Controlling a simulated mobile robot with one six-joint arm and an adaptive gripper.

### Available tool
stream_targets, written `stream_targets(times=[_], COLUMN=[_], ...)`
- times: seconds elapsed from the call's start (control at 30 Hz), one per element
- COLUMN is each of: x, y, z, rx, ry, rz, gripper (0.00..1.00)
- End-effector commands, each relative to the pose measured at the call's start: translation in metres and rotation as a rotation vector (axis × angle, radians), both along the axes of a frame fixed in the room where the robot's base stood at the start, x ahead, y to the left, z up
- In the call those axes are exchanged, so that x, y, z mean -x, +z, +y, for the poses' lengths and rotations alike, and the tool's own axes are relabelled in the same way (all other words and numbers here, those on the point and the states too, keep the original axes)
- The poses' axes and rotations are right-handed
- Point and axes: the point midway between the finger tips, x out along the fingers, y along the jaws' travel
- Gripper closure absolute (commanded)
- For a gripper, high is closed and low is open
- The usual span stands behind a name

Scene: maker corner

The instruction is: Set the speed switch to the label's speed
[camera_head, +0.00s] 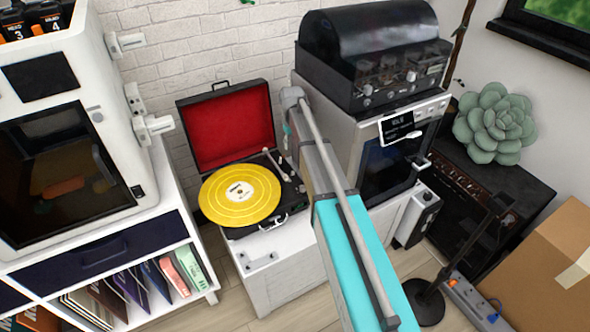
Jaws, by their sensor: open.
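A suitcase record player with a red-lined open lid (228,125) stands on a low white cabinet. A yellow record (222,196) lies flat on its platter, with a pale centre label (239,191) whose print is too small to read. The tonearm (277,165) is at the right side of the deck. I cannot make out the speed switch; the right edge of the deck is partly behind my arm. My arm reaches from the lower right up to beside the player's right side. My gripper cannot be made out; the arm's far end is hidden behind its own links.
A white machine (68,120) stands on a shelf unit with records at the left. A grey oven-like unit (390,150) with a black-domed device (375,55) on top stands at the right. A black stand base (428,303), power strip (472,305) and cardboard box (530,265) are lower right.

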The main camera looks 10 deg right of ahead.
Motion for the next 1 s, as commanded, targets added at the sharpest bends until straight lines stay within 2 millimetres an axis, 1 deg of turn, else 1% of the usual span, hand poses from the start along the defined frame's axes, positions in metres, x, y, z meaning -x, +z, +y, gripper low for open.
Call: stream_targets(times=[0.17,0.37,1.0], x=[0.0,0.0,0.0], y=[-0.002,-0.01,-0.057], z=[0.0,0.0,0.0], rx=[0.0,0.0,0.0], ry=[0.0,0.0,0.0], rz=[0.0,0.0,0.0], gripper=[0.49,0.49,0.49])
